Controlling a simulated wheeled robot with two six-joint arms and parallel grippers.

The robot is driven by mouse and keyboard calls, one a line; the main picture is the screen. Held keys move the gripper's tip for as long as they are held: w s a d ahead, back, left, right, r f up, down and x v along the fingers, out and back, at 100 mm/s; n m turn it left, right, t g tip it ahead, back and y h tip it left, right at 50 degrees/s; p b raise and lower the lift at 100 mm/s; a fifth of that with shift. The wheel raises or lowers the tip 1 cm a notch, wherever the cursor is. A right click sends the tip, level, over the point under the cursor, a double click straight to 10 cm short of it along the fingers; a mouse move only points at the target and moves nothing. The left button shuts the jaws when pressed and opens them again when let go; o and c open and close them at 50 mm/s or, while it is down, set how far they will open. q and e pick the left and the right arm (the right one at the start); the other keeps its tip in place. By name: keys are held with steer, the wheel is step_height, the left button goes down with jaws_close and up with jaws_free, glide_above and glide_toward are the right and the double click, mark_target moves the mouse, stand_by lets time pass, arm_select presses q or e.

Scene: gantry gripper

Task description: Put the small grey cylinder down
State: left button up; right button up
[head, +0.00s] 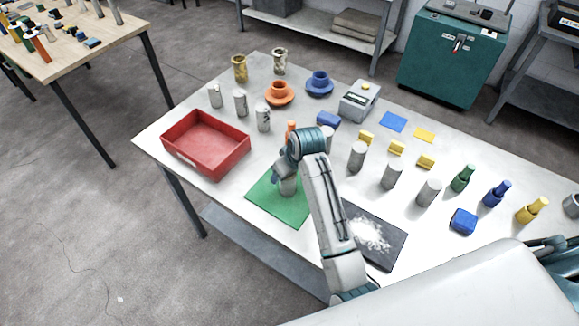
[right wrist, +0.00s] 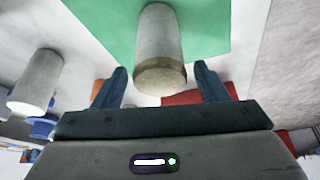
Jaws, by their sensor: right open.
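The small grey cylinder (head: 288,187) stands upright on the green mat (head: 262,204) in the head view, partly hidden by my right gripper. In the right wrist view the cylinder (right wrist: 159,45) has its base on the green mat (right wrist: 95,22) and its brownish end towards me. My right gripper (head: 281,176) is over the mat at the cylinder's upper part. In the right wrist view the two fingers of the gripper (right wrist: 162,84) are spread, with a gap on each side of the cylinder's end. My left gripper is not in view.
A red tray (head: 172,160) stands left of the mat. A dark board with white powder (head: 394,246) lies to its right. Several taller grey cylinders (head: 358,156), bottles, blocks and an orange cup (head: 279,91) stand around on the grey table.

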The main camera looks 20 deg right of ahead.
steer(key=shift+s+r, duration=0.15)
steer(key=shift+r, duration=0.25)
steer(key=b+v, duration=0.1)
steer(key=v, duration=1)
steer(key=shift+r, duration=0.2)
steer(key=shift+f+b, duration=0.1)
steer(key=shift+b, duration=0.2)
